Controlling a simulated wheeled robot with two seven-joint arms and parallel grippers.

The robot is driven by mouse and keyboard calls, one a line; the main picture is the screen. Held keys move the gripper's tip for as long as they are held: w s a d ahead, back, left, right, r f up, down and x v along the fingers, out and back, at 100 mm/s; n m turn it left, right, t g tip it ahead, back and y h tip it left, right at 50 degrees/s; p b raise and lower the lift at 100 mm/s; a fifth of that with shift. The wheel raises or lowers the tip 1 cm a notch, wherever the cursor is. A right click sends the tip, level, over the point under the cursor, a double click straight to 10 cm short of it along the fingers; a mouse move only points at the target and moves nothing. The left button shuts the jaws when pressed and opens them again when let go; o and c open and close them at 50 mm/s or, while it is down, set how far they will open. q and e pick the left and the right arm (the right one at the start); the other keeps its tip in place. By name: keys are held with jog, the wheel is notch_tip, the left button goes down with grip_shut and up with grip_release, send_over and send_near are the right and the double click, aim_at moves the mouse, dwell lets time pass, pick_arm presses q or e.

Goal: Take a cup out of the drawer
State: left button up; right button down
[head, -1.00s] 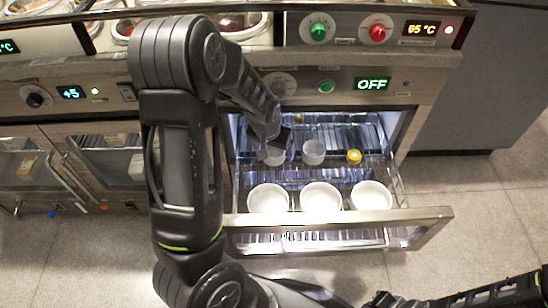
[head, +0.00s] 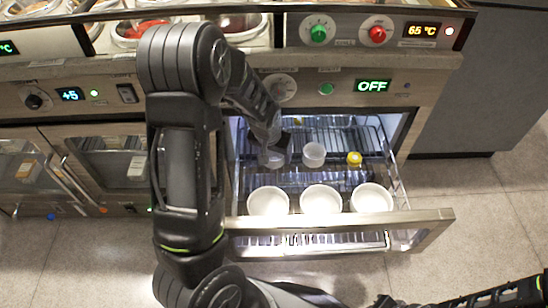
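The open drawer (head: 335,217) under the counter holds small translucent cups and white bowls. One clear cup (head: 314,154) stands upright in the drawer's middle. Another clear cup (head: 272,159) is to its left, partly hidden by my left gripper (head: 278,143). My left gripper points down into the drawer at that left cup. Its fingers are small and dark here, and I cannot tell whether they touch the cup or are closed on it.
Three white bowls (head: 320,199) stand in a row along the drawer front. A small yellow-capped container (head: 354,159) is right of the cups. The counter front with knobs and an OFF display (head: 373,86) overhangs the back. Floor is clear at right.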

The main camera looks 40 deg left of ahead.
pick_arm(q)
jog(key=c, duration=1.1)
jog(key=shift+o, duration=0.2)
jog(key=shift+r, duration=0.1)
jog(key=shift+r+p, duration=0.4)
jog(key=shift+r, duration=0.1)
jog(key=shift+s+d+r, duration=0.1)
jog(key=shift+s+d, duration=0.05)
jog(key=shift+s, duration=0.05)
jog(key=s+d, duration=0.1)
jog(key=s, duration=0.1)
jog(key=s+d+p, duration=0.1)
jog(key=s+d, duration=0.1)
jog(key=s+d+p, duration=0.1)
jog(key=s, duration=0.1)
jog(key=shift+d, duration=0.3)
notch_tip(320, 180, up, 14)
jog(key=p, duration=0.8)
